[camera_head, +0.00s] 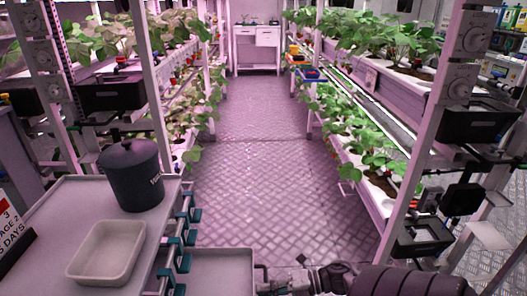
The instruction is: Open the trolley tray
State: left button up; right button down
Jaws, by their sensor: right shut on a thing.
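The grey trolley (45,215) stands at the lower left. A flat grey trolley tray (222,272) sticks out from its right side, below the top, and is cut off by the bottom edge of the picture. My right arm comes in from the lower right. My right gripper (263,279) is at the right edge of this tray, shut on it; the fingertips are small and the exact contact is hard to make out. My left gripper is not in view.
A dark lidded pot (133,180) and an empty pale tray (105,252) stand on the trolley top beside a sign (12,228). Teal-ended brackets (184,240) line its right side. Plant racks (395,135) flank a clear metal aisle floor (270,160); a white cabinet (257,42) stands at the far end.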

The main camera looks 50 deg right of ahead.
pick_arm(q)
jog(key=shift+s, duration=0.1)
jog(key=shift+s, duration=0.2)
pick_arm(e)
jog(key=c, duration=1.2)
grip_release()
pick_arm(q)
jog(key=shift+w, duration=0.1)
pick_arm(e)
jog(key=v, duration=1.2)
